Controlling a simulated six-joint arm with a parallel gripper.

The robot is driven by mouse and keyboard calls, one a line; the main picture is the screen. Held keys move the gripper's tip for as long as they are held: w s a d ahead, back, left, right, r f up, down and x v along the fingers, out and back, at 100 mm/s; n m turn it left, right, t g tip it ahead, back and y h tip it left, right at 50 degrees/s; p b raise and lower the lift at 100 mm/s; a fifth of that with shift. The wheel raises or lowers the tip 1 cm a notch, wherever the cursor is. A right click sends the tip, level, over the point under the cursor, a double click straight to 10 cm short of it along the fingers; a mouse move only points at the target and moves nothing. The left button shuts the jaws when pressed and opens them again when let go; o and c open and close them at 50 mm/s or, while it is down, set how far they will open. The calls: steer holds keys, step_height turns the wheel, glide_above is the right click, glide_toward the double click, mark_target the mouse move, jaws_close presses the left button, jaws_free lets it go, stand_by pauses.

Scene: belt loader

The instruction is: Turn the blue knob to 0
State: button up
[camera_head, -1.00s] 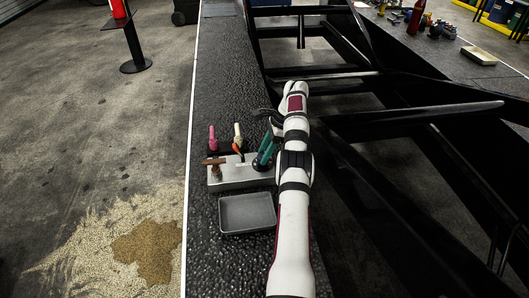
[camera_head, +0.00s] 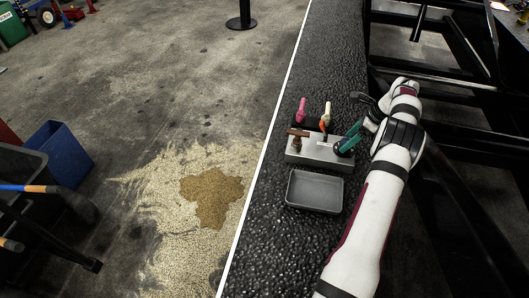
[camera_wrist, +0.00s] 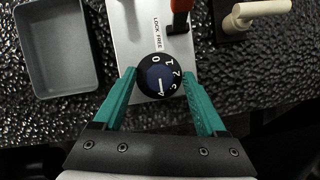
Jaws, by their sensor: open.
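The blue knob (camera_wrist: 153,72) sits at the right end of the grey panel (camera_head: 306,157), shown close up in the wrist view. It has a blue middle and a black dial ring with white numerals. A white pointer line runs from its middle toward the 4, at the side nearest my gripper; the 0 is on the opposite side. My gripper (camera_wrist: 158,75) is open, with one teal finger on each side of the knob. I cannot tell whether either finger touches it. In the head view, my gripper (camera_head: 348,142) hides most of the knob.
A grey tray (camera_head: 313,206) lies in front of the panel; it also shows in the wrist view (camera_wrist: 62,88). A red-orange lever (camera_wrist: 180,18) and a cream handle (camera_wrist: 262,10) stand near the knob. A pink handle (camera_head: 302,106) and a brown handle (camera_head: 297,133) rise further left.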

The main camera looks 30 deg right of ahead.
steer(key=m, duration=0.2)
steer(key=m+h, duration=0.1)
steer(key=m, duration=0.1)
steer(key=m+h, duration=0.1)
steer(key=m, duration=0.1)
steer(key=shift+s+a+r+t, duration=0.1)
steer(key=shift+a+r+t, duration=0.05)
steer(key=shift+a+t, duration=0.15)
steer(key=v, duration=1.4)
steer(key=w+a+r+n, duration=0.1)
steer(key=a+r+n, duration=0.15)
steer(key=a, duration=0.35)
steer(key=w+a+r+n+g+y, duration=0.1)
steer(key=w+a+n, duration=0.15)
steer(key=a, duration=0.45)
steer(key=w+a+r+n, duration=0.1)
steer(key=a+r+n, duration=0.1)
steer(key=a+n, duration=0.3)
steer(key=s+a+n+g, duration=0.1)
steer(key=s+a+n, duration=0.1)
steer(key=a, duration=0.6)
steer(key=s+a+r+n, duration=0.1)
steer(key=s+a+n, duration=0.1)
steer(key=a+n, duration=0.3)
steer(key=a, duration=0.4)
steer(key=shift+s+n+g+y, duration=0.3)
steer(key=shift+s+g+y, duration=0.05)
steer(key=shift+g+y, duration=0.05)
steer(key=shift+a, duration=0.1)
